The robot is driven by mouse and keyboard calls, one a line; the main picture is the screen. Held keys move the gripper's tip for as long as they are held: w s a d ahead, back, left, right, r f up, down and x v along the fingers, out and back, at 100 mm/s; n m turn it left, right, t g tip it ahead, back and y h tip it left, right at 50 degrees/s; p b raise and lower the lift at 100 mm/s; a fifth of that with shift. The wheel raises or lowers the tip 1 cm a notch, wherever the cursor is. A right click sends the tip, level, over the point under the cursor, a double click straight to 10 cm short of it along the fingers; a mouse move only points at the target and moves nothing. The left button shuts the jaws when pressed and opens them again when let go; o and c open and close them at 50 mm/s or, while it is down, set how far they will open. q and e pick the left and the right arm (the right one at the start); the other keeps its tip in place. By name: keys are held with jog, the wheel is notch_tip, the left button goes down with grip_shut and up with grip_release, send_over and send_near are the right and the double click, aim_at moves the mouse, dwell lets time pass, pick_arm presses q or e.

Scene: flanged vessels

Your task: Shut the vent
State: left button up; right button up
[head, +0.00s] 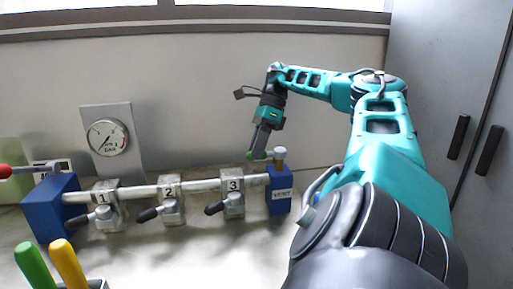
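The blue vent block (279,192), labelled VENT, stands at the right end of a horizontal pipe. A small cap or knob (280,154), brass-coloured below and blue-grey on top, rises from the block. My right gripper (259,154) points down with its green-tipped fingers just left of the knob. In this view it looks close to the knob, but I cannot tell whether they touch. The fingers are seen nearly edge-on, so their opening does not show. My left gripper is out of view.
The pipe (200,185) carries valves numbered 1 (105,208), 2 (171,201) and 3 (233,195) with dark-tipped levers. A pressure gauge (107,137) stands behind. A red-ended lever (6,171) is far left. Green and yellow handles (67,262) stand front left. A grey cabinet (440,60) is right.

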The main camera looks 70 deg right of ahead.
jog(key=o, duration=0.5)
jog(key=shift+c, duration=0.2)
jog(key=p+v, duration=0.5)
jog(key=v, duration=0.2)
jog(key=shift+r, duration=0.25)
jog(key=shift+f, duration=0.1)
dwell(0.3)
